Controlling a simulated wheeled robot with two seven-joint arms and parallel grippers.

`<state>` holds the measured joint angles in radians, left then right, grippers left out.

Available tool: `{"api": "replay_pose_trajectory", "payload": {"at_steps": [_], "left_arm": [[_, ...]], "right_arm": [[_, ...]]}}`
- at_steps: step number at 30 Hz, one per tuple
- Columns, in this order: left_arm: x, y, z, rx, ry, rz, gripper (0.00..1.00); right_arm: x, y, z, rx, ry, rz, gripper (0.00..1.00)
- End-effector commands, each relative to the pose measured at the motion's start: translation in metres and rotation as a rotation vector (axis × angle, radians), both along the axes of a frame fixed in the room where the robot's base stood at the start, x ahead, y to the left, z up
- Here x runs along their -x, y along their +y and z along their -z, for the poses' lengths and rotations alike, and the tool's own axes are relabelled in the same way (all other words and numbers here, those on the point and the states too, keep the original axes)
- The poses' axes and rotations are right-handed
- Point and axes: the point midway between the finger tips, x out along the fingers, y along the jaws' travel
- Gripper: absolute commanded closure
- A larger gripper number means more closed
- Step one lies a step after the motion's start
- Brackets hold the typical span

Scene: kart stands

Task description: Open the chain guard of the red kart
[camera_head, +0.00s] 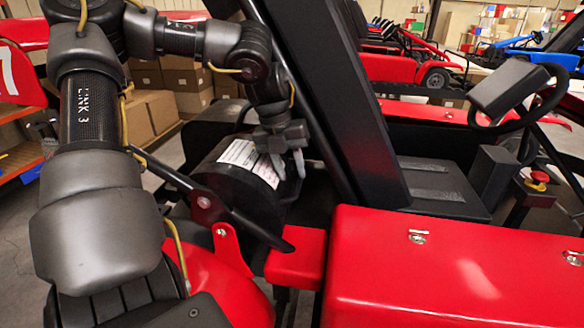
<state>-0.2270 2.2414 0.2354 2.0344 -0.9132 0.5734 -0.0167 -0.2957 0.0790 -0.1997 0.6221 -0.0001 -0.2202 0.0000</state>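The red kart fills the foreground. A glossy red cover (455,275) with two metal latches lies flat at the lower right; I cannot tell if it is the chain guard. A small red block (298,258) sits left of it. A black rounded housing (235,185) with a white label is at the centre left. My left gripper (288,166) points down at the housing's right end, beside the label. Its pale fingers are apart, with nothing visible between them; contact is unclear. My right gripper is out of view.
A thick black slanted post (335,95) stands just right of my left gripper. A black bar (215,205) crosses below the housing. The steering wheel (518,95) and black seat (440,188) are to the right. Cardboard boxes (150,112) and other karts stand behind.

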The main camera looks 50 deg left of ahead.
Motion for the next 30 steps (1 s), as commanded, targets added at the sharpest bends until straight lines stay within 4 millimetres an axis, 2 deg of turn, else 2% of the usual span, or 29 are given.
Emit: {"api": "replay_pose_trajectory", "payload": {"at_steps": [5,18,23,30], "left_arm": [[-0.001,0.000,-0.004,-0.001,-0.001,0.002,0.67],[0.009,0.015,-0.064,-0.001,-0.003,-0.001,0.67],[0.011,0.016,-0.072,0.001,0.000,0.000,0.67],[0.011,0.016,-0.072,0.001,0.000,0.001,0.67]], "right_arm": [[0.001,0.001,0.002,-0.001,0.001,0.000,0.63],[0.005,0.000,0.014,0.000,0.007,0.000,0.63],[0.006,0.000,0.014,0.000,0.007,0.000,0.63],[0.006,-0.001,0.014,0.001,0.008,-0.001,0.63]]}}
